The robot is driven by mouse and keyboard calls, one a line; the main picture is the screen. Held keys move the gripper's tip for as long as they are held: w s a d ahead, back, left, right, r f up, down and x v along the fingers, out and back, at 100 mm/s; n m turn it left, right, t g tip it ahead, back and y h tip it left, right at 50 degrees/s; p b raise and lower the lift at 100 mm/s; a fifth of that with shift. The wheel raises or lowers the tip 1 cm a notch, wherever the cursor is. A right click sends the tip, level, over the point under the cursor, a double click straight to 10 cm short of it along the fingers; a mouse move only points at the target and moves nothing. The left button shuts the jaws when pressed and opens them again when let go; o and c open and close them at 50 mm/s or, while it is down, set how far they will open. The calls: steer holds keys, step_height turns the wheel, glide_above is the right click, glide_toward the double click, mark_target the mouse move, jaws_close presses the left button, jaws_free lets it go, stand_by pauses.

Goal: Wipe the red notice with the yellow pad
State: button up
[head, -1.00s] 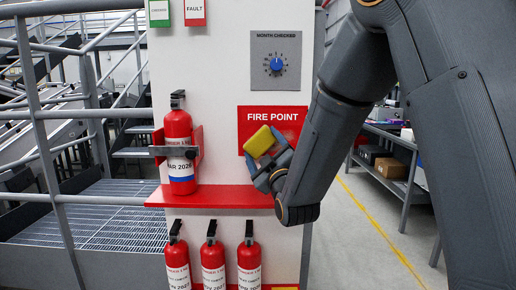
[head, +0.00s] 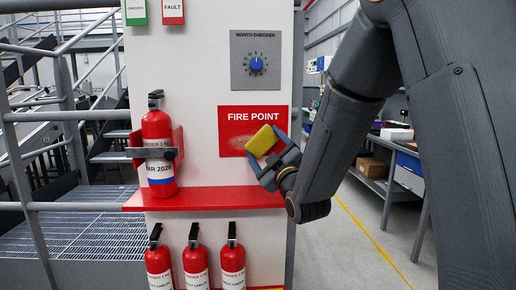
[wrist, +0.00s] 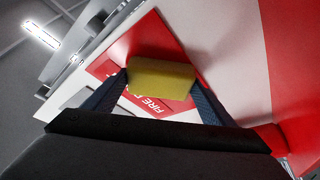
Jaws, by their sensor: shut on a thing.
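The red notice (head: 237,118) with white "FIRE POINT" lettering is on the white panel, above the red shelf. A pale smudge shows on its lower part. My gripper (head: 273,158) is shut on the yellow pad (head: 262,141), which is in front of the notice's lower right part. In the wrist view the pad (wrist: 160,80) sits between both fingers (wrist: 160,92) and hides part of the notice (wrist: 110,68). I cannot tell whether the pad touches the notice.
A red extinguisher (head: 158,150) stands in a bracket on the red shelf (head: 200,198), left of the notice. Several more extinguishers (head: 193,262) are below the shelf. A month checker dial (head: 256,65) is above the notice. A grey railing (head: 30,116) is at left.

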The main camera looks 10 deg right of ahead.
steer(key=shift+d+b, duration=0.5)
steer(key=shift+d, duration=2.05)
steer(key=shift+s+a+b, duration=0.1)
steer(key=shift+a+b, duration=0.55)
steer(key=shift+a, duration=1.3)
steer(key=shift+w+a+b, duration=0.2)
steer(key=shift+a+b, duration=0.4)
steer(key=shift+a, duration=2.25)
steer(key=shift+w+a+b, duration=0.15)
steer(key=shift+a+b, duration=0.4)
steer(key=shift+a, duration=2.3)
steer(key=shift+s, duration=0.1)
steer(key=shift+s+a+p, duration=0.1)
steer(key=shift+s+p, duration=0.2)
steer(key=shift+s, duration=2.55)
steer(key=shift+s, duration=0.1)
